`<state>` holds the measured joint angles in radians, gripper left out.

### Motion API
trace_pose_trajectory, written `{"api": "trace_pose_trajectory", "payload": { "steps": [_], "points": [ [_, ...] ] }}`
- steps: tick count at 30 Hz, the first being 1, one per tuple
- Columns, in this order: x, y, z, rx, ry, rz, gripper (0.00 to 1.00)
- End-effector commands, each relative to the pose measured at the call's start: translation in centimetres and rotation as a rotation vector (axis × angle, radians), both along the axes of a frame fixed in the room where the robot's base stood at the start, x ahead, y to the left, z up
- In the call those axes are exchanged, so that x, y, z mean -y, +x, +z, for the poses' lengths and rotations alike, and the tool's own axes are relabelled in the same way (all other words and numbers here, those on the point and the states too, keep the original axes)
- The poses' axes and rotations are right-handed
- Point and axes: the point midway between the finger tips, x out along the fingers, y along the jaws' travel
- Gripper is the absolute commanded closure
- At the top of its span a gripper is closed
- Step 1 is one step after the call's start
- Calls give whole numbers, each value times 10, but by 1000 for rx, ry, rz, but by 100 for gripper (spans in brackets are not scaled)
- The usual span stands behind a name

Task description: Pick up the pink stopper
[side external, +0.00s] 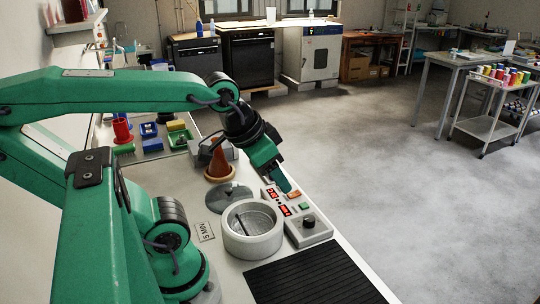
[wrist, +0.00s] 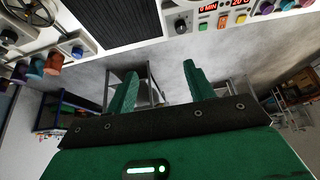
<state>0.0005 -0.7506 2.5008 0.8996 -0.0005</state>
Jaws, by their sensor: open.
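I cannot make out a pink stopper for certain in either view. A reddish-brown cone (side external: 218,160) stands on a round base on the bench, left of my gripper in the side external view. My gripper (side external: 284,182) points down to the right above the control boxes, close to the bench's right edge. In the wrist view my gripper (wrist: 160,78) shows two green fingers spread apart, with nothing held between them. Purple and blue knob-like pieces at the top right of the wrist view are cut by the frame, and I cannot tell what they are.
A round pale pot (side external: 252,243), a grey lid (side external: 229,196), a control box with a black knob (side external: 310,231) and a black ribbed mat (side external: 318,280) lie on the bench. Coloured blocks and trays (side external: 180,138) lie farther back. Open floor lies to the right.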

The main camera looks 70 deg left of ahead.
Motion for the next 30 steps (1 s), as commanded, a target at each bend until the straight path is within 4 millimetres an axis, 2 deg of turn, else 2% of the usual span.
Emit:
{"api": "trace_pose_trajectory", "payload": {
  "steps": [8,14,23,30],
  "points": [
    [-2,3,2,-4,3,4,47],
    [-12,18,9,-29,15,18,47],
    [-49,63,23,-100,46,54,47],
    [-91,101,26,-163,62,82,47]
  ]
}}
